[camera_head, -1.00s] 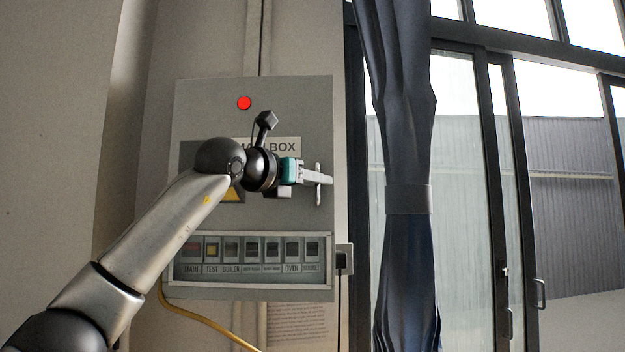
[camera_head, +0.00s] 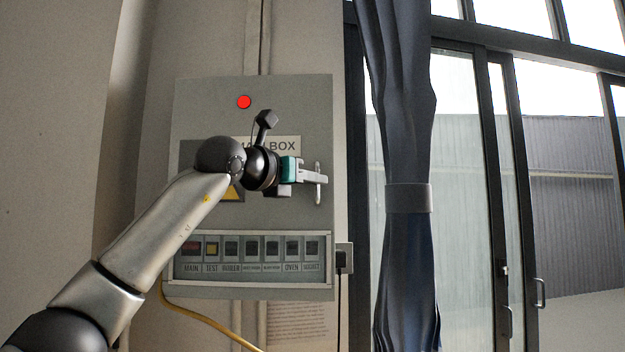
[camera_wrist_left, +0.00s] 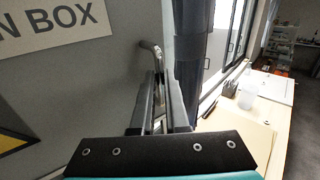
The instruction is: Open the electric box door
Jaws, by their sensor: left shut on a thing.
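The grey electric box (camera_head: 208,104) hangs on the wall, with a red light (camera_head: 244,102) at its top and a row of labelled switches (camera_head: 252,250) along its lower part. Its door looks closed. A metal handle (camera_head: 318,170) stands at the door's right side; it also shows in the left wrist view (camera_wrist_left: 152,48). My left gripper (camera_head: 318,181) is at the handle, shut on it, with a finger on either side in the left wrist view (camera_wrist_left: 160,100). My left arm hides part of the door and its sign. My right gripper is not in view.
A dark blue curtain (camera_head: 408,120) hangs just right of the box, before glass doors (camera_head: 462,200). A yellow cable (camera_head: 205,325) runs below the box. The left wrist view shows a table (camera_wrist_left: 245,125) with a bottle (camera_wrist_left: 247,92).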

